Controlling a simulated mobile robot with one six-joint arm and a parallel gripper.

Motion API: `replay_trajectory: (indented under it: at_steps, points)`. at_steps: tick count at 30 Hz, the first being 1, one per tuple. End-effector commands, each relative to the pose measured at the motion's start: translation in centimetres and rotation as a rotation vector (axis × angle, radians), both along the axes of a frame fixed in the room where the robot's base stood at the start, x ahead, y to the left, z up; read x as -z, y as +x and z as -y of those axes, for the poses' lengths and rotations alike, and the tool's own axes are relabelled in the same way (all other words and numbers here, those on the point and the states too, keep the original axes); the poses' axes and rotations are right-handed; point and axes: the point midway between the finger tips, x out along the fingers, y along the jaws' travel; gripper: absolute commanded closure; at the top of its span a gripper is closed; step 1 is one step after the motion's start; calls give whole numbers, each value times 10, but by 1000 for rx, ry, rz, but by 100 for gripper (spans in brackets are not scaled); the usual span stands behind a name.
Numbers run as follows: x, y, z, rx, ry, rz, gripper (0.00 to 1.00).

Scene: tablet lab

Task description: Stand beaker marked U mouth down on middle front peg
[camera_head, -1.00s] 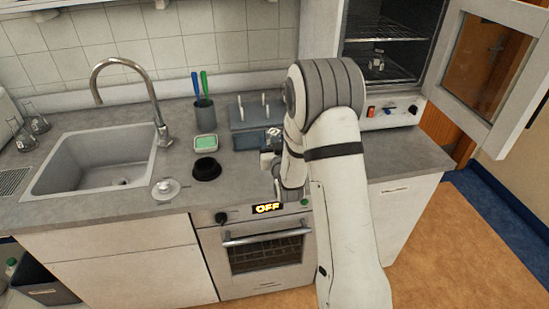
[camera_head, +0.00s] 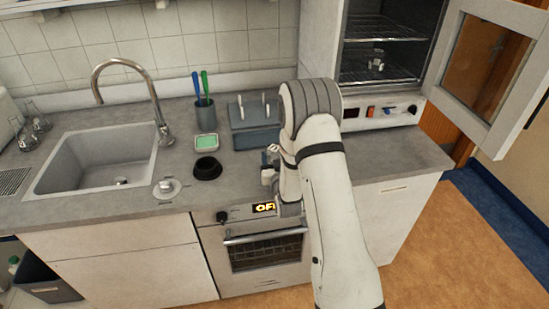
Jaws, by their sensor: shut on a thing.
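The peg rack (camera_head: 250,138) is a blue-grey stand with pale upright pegs, at the back of the counter in the head view. My arm hides its right side. My gripper (camera_head: 270,158) is just in front of the rack's right part, above the counter's front area. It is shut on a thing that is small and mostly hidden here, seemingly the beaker. No letter U can be read on it, and which way its mouth faces cannot be told. The front pegs are not clear enough to tell apart.
A black round holder (camera_head: 207,168), a green-topped dish (camera_head: 206,143) and a pen cup (camera_head: 205,116) stand left of the rack. The sink (camera_head: 95,160) is further left. An open cabinet (camera_head: 385,50) with glassware (camera_head: 377,60) inside is at right. The right counter is clear.

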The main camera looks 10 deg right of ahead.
Motion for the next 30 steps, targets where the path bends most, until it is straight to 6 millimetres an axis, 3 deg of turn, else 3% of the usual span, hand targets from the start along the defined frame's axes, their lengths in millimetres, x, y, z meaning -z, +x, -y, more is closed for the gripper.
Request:
replay_trajectory:
  at_steps: [2, 3, 10, 21, 30]
  points:
    - [3, 0, 0, 0, 0, 0, 76]
    - [2, 0, 0, 0, 0, 0, 46]
    - [1, 0, 1, 1, 0, -1, 27]
    - [-2, -2, 1, 2, 0, -1, 27]
    - [2, -65, 1, 2, 0, -2, 27]
